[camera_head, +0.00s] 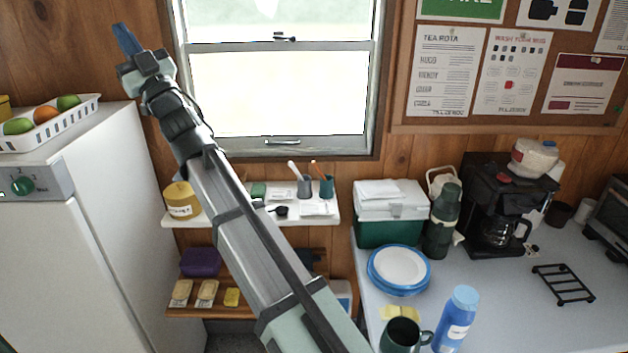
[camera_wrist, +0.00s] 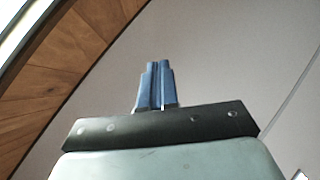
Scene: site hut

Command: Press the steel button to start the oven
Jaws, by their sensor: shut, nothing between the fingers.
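My gripper (camera_head: 127,40) is raised at the upper left in the head view, left of the window, with its blue fingers pointing up. In the wrist view its two blue fingers (camera_wrist: 156,84) are together with nothing between them. A dark, boxy appliance that looks like the oven (camera_head: 607,222) is cut off by the right edge of the head view, on the counter. I cannot make out a steel button on the part that shows. My gripper is far from this appliance, across the room from it.
The counter (camera_head: 500,300) holds a coffee maker (camera_head: 495,205), a green flask (camera_head: 441,222), a cool box (camera_head: 388,212), plates (camera_head: 400,268), a blue bottle (camera_head: 456,318), a mug (camera_head: 402,337) and a black rack (camera_head: 563,284). A white fridge (camera_head: 60,260) stands left, with a fruit basket (camera_head: 50,128) on top.

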